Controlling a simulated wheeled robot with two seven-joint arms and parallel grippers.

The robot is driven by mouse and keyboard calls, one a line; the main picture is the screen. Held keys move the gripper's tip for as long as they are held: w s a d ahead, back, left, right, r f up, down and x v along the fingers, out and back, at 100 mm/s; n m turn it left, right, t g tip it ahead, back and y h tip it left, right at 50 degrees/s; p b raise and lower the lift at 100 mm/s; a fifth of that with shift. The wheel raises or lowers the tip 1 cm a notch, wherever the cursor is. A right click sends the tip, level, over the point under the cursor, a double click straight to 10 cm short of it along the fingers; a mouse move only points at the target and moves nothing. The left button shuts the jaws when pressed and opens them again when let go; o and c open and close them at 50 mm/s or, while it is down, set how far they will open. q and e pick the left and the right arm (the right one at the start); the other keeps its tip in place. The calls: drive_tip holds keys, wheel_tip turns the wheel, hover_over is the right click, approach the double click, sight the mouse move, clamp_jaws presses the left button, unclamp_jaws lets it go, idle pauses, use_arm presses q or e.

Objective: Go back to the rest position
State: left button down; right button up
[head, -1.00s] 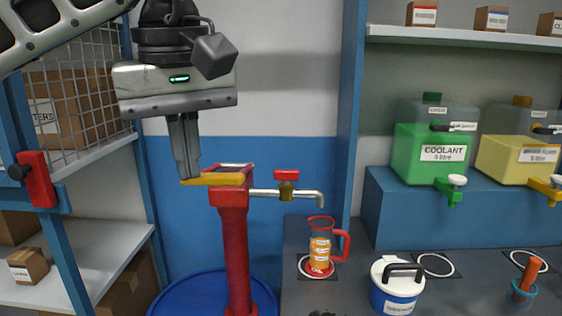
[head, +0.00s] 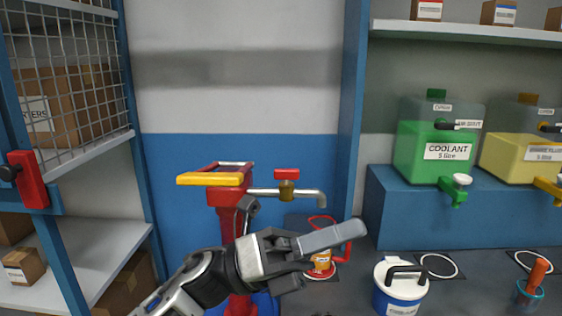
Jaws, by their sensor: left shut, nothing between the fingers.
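My left gripper (head: 335,237) is low in the middle of the head view, its arm rising from the bottom left. It is shut and empty. It hangs in front of the red hand pump (head: 228,215) and hides part of the pump's column. The pump's yellow handle (head: 210,179) stands clear above the gripper. A jug with a red handle (head: 322,265) is behind the gripper and partly hidden by it. My right gripper is not in view.
A metal spout with a red valve (head: 287,174) reaches right from the pump. A white-lidded blue tub (head: 398,290) stands right of my gripper. Green (head: 432,150) and yellow (head: 520,158) canisters sit on a blue ledge. A caged shelf (head: 95,165) is on the left.

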use_arm(q)
drive_tip(key=w+a+f+n+t+y, duration=0.2)
drive_tip(key=a+f+n+t+y, duration=0.25)
drive_tip(key=f+n+t, duration=0.55)
drive_tip(key=w+a+f+n+t+y, duration=0.2)
drive_tip(key=a+f+n+t+y, duration=0.3)
drive_tip(key=n, duration=0.8)
drive_tip(key=w+a+f+n+t+y, duration=0.2)
drive_tip(key=a+f+n+t+y, duration=0.3)
drive_tip(key=f+n, duration=0.55)
drive_tip(key=s+a+f+n+g+y, duration=0.3)
drive_tip(key=s+a+f+n, duration=0.1)
drive_tip(key=s+f, duration=0.4)
drive_tip(key=s+a+f+n+g+y, duration=0.3)
drive_tip(key=s+f+n, duration=0.4)
drive_tip(key=f, duration=0.3)
drive_tip(key=shift+s+a+f+g, duration=0.25)
drive_tip(key=shift+s+a+g, duration=0.15)
drive_tip(key=shift+s, duration=0.15)
